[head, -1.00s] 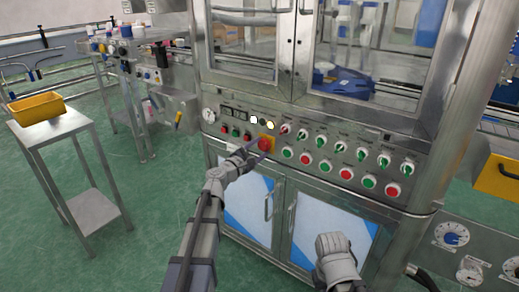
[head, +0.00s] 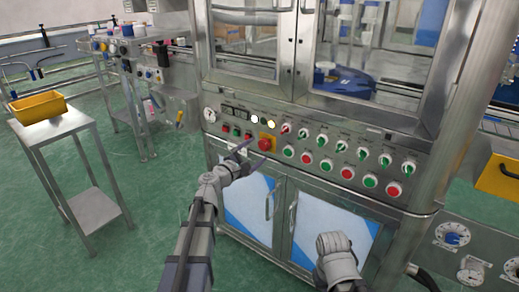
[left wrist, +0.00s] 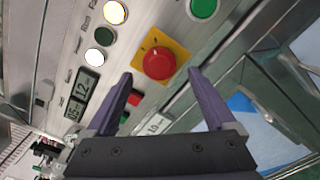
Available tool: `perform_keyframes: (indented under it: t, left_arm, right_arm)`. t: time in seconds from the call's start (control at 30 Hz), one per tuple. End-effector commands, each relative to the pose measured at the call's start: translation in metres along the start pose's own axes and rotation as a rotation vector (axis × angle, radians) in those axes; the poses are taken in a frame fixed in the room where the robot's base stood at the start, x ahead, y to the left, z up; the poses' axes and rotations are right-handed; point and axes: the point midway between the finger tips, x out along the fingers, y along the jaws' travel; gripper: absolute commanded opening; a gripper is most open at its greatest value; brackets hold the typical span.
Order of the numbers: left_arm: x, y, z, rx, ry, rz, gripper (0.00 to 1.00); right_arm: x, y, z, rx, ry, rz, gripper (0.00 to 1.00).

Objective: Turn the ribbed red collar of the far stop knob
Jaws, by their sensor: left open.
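The red stop knob (head: 266,143) sits on a square yellow plate on the machine's front panel. In the left wrist view the knob (left wrist: 159,63) has a round red cap with a darker red collar around it; the collar's ribs are too small to make out. My left gripper (head: 257,151) is open just in front of and below the knob. In the left wrist view its two dark fingers (left wrist: 161,74) stand apart, one on each side of the knob, with no contact seen. My right gripper (head: 334,244) is low in front of the cabinet doors; its fingers cannot be made out.
Rotary switches (head: 304,134) and green and red buttons (head: 308,158) run along the panel right of the knob. Lit white lamps (head: 254,119) sit above it. A side table (head: 50,128) with a yellow bin (head: 38,108) stands at left, with open green floor between.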

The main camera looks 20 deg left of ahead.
Motion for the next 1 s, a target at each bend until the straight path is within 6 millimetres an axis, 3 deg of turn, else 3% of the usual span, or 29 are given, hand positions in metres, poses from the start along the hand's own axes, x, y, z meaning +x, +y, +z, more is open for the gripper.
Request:
perform_keyframes:
  t: [0.1,0.23,0.77,0.87,0.97,1.0]
  left_arm:
    - [-0.025,-0.001,0.001,0.0,0.002,0.002,0.89]
    - [-0.041,-0.001,0.0,0.0,0.002,0.002,0.89]
    - [-0.042,-0.006,0.004,0.017,-0.006,-0.017,0.89]
    - [-0.037,-0.034,0.021,0.101,-0.034,-0.097,0.89]
    - [-0.034,-0.087,0.048,0.267,-0.092,-0.254,0.89]
    - [-0.035,-0.114,0.06,0.351,-0.123,-0.333,0.89]
  right_arm:
    - [0.0,0.0,0.0,0.0,0.0,0.0,0.0]
    - [0.0,0.0,0.0,0.0,0.0,0.0,0.0]
    - [0.0,0.0,0.0,0.0,0.0,0.0,0.0]
    - [0.0,0.0,0.0,0.0,0.0,0.0,0.0]
    - [0.0,0.0,0.0,0.0,0.0,0.0,0.0]
    - [0.0,0.0,0.0,0.0,0.0,0.0,0.0]
